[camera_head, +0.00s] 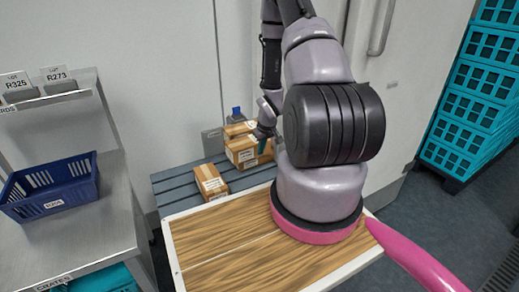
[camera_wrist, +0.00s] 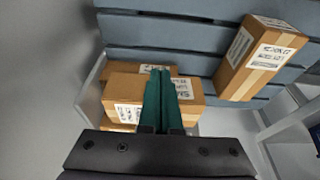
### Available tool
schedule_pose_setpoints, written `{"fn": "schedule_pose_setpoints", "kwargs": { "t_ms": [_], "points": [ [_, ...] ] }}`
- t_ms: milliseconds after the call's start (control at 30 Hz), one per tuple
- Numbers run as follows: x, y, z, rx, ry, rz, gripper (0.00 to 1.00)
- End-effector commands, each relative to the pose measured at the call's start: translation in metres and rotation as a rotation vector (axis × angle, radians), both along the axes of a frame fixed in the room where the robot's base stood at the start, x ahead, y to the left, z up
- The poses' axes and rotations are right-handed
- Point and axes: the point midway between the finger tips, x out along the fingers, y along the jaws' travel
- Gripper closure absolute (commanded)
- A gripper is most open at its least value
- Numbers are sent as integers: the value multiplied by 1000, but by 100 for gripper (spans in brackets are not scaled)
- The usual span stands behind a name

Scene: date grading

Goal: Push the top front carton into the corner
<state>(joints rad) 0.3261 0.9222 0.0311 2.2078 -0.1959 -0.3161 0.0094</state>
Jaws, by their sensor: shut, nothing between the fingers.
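A taped brown carton (camera_head: 240,153) with white labels stands at the front of a small stack at the back of the slatted grey pallet (camera_head: 165,185). In the wrist view this carton (camera_wrist: 122,88) lies under my fingers, with parts of other cartons showing at its edges. Another carton (camera_head: 236,129) shows behind it. My gripper (camera_head: 264,141) is shut and empty at the right part of the front carton. Its teal fingers (camera_wrist: 160,85) overlap the carton in the wrist view; I cannot tell whether they touch it. They hide part of its top.
A lone carton (camera_head: 211,183) stands apart on the pallet, also seen in the wrist view (camera_wrist: 262,58). A grey upright panel (camera_head: 211,141) and a blue-capped bottle (camera_head: 236,114) are near the stack. A wood-topped table (camera_head: 215,245), blue basket (camera_head: 50,187) and teal crates (camera_head: 478,95) stand around.

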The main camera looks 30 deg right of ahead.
Motion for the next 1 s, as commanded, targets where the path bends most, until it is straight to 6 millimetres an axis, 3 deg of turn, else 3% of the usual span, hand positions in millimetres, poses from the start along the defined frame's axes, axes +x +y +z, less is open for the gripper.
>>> {"fn": "schedule_pose_setpoints", "kwargs": {
  "t_ms": [367, 400, 600, 1000],
  "points": [
    [22, 1, -78, 0, 4, -1, 100],
    [33, 0, -74, -2, -4, -1, 100],
    [56, 2, -73, -1, -1, -1, 100],
    [62, 2, -73, -1, 1, -1, 100]
  ]
}}
